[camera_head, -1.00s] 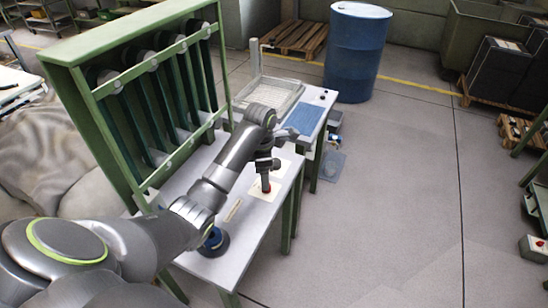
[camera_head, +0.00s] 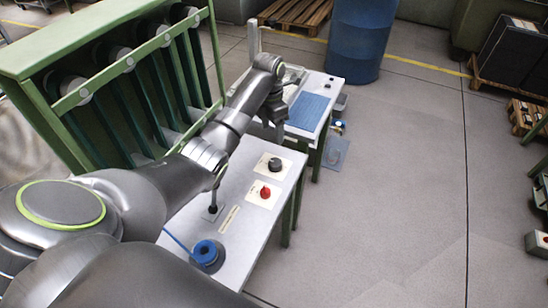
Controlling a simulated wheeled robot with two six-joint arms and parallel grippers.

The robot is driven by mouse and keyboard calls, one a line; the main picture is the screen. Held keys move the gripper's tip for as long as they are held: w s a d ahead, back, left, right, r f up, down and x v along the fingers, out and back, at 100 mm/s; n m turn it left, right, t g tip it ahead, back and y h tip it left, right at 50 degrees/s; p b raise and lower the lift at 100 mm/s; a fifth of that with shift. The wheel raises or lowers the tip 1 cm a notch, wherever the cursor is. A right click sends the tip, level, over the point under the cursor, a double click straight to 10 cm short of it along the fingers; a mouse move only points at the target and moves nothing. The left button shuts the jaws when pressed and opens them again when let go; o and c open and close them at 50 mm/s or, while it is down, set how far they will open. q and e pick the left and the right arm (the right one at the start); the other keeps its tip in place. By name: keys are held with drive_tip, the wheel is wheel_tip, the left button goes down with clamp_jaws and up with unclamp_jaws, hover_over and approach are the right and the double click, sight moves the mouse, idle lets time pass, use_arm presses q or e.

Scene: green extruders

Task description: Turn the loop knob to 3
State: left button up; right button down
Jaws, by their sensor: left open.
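A table (camera_head: 236,262) in the middle carries a black round knob (camera_head: 275,164) on a pale plate and a red knob (camera_head: 265,192) on another pale plate closer to me. I cannot read the labels, so I cannot tell which is the loop knob or where it points. My left arm reaches in from the left over the table. My left gripper (camera_head: 279,131) is open, beyond the black knob and apart from both knobs. Its fingertips are small and partly hidden. My right gripper is not in view.
A blue spool (camera_head: 206,252) and a thin upright lever (camera_head: 213,207) stand on the table's near part. A green rack (camera_head: 110,62) borders it on the left. Behind are a blue mat (camera_head: 308,111) and a blue barrel (camera_head: 356,40).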

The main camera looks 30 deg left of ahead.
use_arm(q)
approach(274, 163)
wheel_tip(274, 163, down, 7)
drive_tip(key=shift+d+f, duration=0.1)
drive_tip(key=shift+d, duration=0.05)
drive_tip(key=shift+f, duration=0.9)
drive_tip(key=c, duration=1)
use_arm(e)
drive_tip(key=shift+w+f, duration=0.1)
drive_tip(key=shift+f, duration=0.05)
